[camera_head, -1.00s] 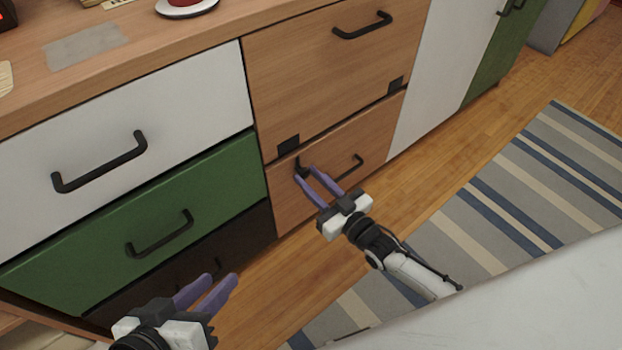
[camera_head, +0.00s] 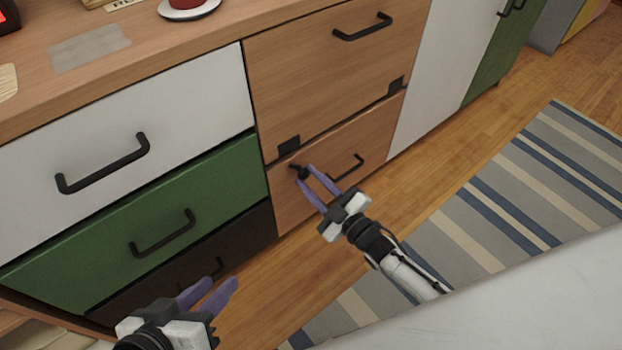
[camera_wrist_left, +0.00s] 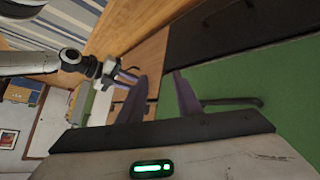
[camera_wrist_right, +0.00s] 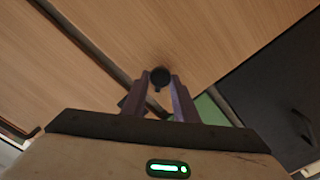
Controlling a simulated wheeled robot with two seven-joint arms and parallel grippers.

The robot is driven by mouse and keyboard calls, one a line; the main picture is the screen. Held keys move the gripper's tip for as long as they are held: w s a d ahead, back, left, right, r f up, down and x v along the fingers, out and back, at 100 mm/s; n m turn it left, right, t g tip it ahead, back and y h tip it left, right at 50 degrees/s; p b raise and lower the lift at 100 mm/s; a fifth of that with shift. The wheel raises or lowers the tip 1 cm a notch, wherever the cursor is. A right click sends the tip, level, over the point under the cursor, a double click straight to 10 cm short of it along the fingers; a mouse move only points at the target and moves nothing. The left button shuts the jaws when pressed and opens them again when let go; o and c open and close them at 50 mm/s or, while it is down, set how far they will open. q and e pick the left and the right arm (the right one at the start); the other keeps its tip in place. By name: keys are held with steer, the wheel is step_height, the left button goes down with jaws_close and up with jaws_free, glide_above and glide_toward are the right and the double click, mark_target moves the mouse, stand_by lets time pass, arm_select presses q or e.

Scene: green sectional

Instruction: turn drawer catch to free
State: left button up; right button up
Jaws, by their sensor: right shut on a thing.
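The small dark drawer catch (camera_head: 297,169) is at the upper left of the lower wooden drawer front (camera_head: 285,208). Its tip points to the left in the head view. My right gripper (camera_head: 305,174) is shut on the catch, one purple finger on each side. In the right wrist view the catch's round dark knob (camera_wrist_right: 160,77) sits between the fingertips, which hide part of it. The lower wooden drawer is shut. My left gripper (camera_head: 222,285) is open and empty, low in front of the dark brown drawer; its parted fingers also show in the left wrist view (camera_wrist_left: 160,85).
The lower drawer's black handle (camera_head: 346,168) is right of my right gripper. Above is a wooden front (camera_head: 320,85) with its own handle. White (camera_head: 200,95) and green (camera_head: 90,240) drawers with protruding handles are at left. A striped rug (camera_head: 500,200) covers the floor at right.

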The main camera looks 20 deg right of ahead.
steer(key=n, duration=0.3)
steer(key=shift+f+n, duration=0.1)
steer(key=shift+n, duration=0.3)
steer(key=n+b, duration=0.1)
steer(key=n, duration=0.2)
arm_select(q)
steer(key=shift+w+d+r+t+h+b, duration=0.15)
steer(key=shift+d+r+t+h, duration=0.1)
steer(key=shift+r, duration=0.15)
steer(key=shift+w+d+r+t+h+b, duration=0.1)
steer(key=shift+d+r+t+h+b, duration=0.1)
steer(key=shift+r, duration=0.15)
arm_select(e)
steer(key=shift+f+n, duration=0.1)
steer(key=shift+n, duration=1.5)
arm_select(q)
steer(key=shift+r, duration=0.15)
arm_select(e)
steer(key=o, duration=1)
arm_select(q)
steer(key=shift+s, duration=0.1)
arm_select(e)
steer(key=shift+s, duration=0.1)
